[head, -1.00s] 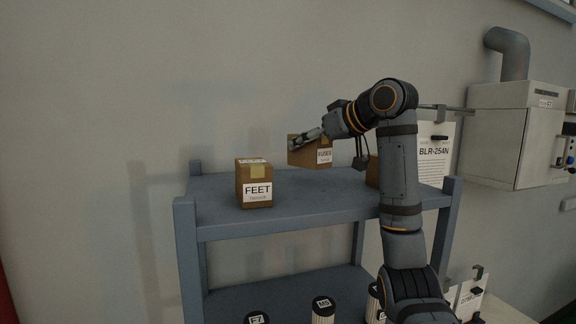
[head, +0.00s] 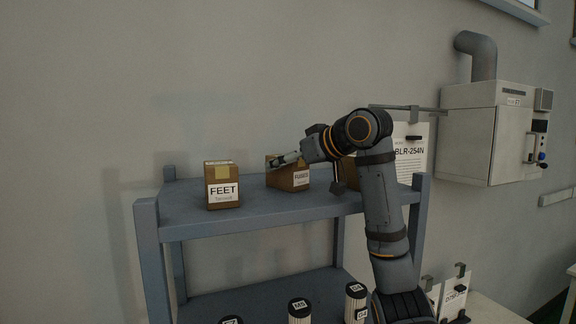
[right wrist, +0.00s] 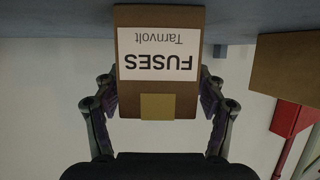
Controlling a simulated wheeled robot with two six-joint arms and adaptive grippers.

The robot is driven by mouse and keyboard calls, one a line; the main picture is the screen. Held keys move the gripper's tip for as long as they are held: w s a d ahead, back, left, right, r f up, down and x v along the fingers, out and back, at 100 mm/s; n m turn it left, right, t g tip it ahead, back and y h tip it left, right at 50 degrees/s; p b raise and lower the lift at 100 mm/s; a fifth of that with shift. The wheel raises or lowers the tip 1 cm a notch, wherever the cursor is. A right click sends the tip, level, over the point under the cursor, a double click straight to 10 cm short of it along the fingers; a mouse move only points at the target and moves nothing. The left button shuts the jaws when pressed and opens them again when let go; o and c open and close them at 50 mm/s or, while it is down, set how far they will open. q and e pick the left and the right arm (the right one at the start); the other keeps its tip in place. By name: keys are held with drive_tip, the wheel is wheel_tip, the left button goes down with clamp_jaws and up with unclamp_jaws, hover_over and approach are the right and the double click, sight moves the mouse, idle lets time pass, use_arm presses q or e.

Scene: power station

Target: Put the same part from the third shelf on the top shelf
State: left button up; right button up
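The FUSES box (head: 293,180), brown cardboard with a white label, is at the top shelf (head: 262,207), right of the FEET box (head: 222,186). It looks upright and appears to rest on the shelf or be just above it. My right gripper (head: 287,160) reaches it from the right. In the right wrist view the FUSES box (right wrist: 158,85) appears upside down between my right gripper's fingers (right wrist: 158,108), whose pads are against its two sides. My left gripper is not in view.
Another brown box (head: 349,174) stands behind my right arm, partly hidden. Cylindrical parts, one marked M5 (head: 299,311), stand on the shelf below. A BLR-254N sheet (head: 410,150) and a wall cabinet (head: 484,143) are at right. The top shelf's front middle is clear.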

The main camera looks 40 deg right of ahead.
drive_tip(key=shift+a, duration=0.1)
drive_tip(key=b+v, duration=0.2)
drive_tip(key=v, duration=0.3)
drive_tip(key=shift+s, duration=0.15)
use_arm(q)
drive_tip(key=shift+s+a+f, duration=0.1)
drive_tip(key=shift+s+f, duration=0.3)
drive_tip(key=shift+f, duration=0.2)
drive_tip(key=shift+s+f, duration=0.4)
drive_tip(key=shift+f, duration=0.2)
use_arm(e)
drive_tip(key=v, duration=0.6)
drive_tip(key=shift+s+r, duration=0.2)
drive_tip(key=shift+s, duration=0.1)
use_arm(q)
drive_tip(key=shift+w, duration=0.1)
use_arm(e)
drive_tip(key=shift+w, duration=0.1)
